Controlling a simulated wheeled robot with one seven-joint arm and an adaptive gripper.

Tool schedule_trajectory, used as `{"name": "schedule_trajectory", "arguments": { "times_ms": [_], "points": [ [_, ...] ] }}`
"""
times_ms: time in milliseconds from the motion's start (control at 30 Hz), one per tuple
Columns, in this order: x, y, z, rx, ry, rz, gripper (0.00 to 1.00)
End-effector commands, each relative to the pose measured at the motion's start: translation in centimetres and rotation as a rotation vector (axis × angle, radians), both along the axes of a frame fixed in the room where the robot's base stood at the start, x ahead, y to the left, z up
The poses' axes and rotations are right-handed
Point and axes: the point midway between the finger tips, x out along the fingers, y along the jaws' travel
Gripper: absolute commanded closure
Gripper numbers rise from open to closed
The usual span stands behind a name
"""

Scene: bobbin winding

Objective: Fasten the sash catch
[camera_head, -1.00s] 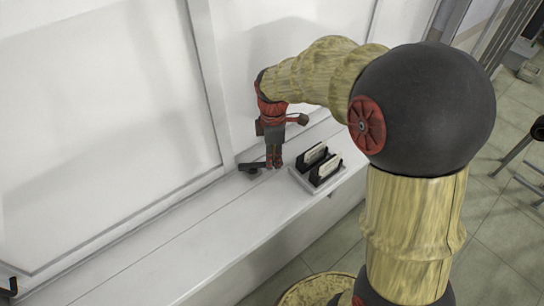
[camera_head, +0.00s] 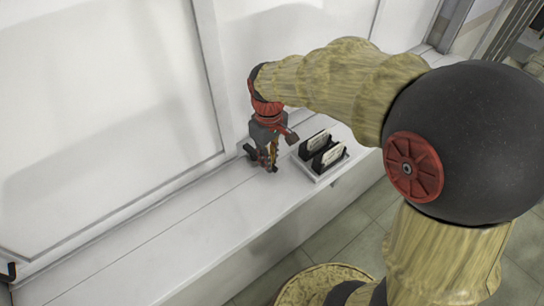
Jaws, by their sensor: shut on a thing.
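The sash catch (camera_head: 250,151) is a small black fitting on the white sill at the foot of the window's upright. Only its left end shows, just left of my gripper; the fingers hide the rest. My gripper (camera_head: 269,166) points down at the sill and is shut on the sash catch, low over the surface. The exact grip and the angle of the catch's lever are hidden behind the fingers.
A light tray (camera_head: 322,178) with two black holders carrying pale cards stands close to the right of my gripper. A dark bracket (camera_head: 9,271) shows at the far left. The sill (camera_head: 170,225) between is clear. White window panes rise behind.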

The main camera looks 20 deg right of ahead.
Motion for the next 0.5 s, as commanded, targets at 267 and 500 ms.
{"name": "schedule_trajectory", "arguments": {
  "times_ms": [267,500],
  "points": [
    [-0.17,0.75,0.18,0.001,-0.005,-0.116,1.0],
    [-0.22,0.95,0.21,0.001,-0.005,-0.152,1.0]
  ]
}}
